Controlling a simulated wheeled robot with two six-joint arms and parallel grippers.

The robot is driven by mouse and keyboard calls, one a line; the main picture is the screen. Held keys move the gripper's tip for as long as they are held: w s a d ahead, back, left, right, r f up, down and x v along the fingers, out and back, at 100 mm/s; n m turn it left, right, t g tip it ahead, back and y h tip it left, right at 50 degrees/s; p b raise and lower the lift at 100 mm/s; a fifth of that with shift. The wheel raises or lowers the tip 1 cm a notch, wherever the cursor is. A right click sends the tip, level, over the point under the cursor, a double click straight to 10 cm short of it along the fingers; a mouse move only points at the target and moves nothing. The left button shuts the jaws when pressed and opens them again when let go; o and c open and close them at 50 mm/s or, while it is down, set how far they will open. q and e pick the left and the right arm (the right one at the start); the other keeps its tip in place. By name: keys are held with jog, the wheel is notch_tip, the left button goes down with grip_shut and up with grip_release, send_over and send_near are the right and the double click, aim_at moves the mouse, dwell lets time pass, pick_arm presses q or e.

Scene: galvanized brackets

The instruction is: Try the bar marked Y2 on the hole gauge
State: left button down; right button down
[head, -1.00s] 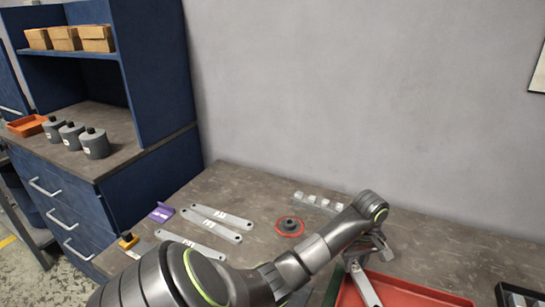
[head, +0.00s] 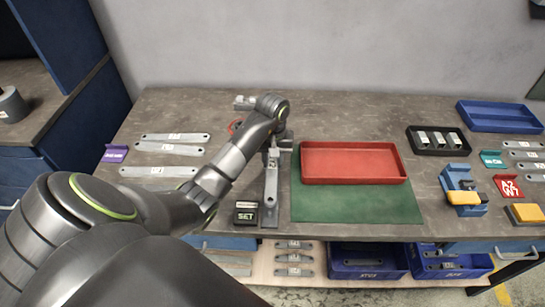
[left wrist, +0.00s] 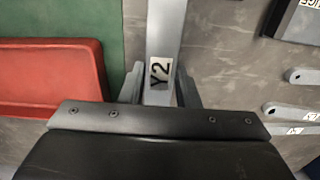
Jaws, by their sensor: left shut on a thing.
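My left gripper (head: 272,153) is shut on a long grey bar (head: 271,185), which points toward the front edge of the table, left of the green mat. In the left wrist view the bar (left wrist: 166,30) passes between the fingers, and its label reads Y2 (left wrist: 160,74). I cannot tell whether its front end touches the table. My right gripper is not in view.
A red tray (head: 352,163) sits on the green mat (head: 355,205). Several grey bars (head: 170,150) lie at the left, near a purple marker (head: 115,153). A black tray (head: 438,140) and blue fixture (head: 462,190) stand right.

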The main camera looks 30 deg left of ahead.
aim_at(272, 164)
pick_arm(q)
jog(key=shift+s+f, duration=0.2)
jog(key=shift+f, duration=0.05)
jog(key=shift+f+b, duration=0.45)
jog(key=shift+f, duration=0.5)
jog(key=shift+f+b, duration=0.4)
jog(key=shift+f, duration=0.25)
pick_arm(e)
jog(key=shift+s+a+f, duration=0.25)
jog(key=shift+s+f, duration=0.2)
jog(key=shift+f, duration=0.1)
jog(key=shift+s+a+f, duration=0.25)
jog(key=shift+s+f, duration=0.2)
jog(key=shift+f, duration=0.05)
pick_arm(q)
jog(key=shift+b, duration=0.3)
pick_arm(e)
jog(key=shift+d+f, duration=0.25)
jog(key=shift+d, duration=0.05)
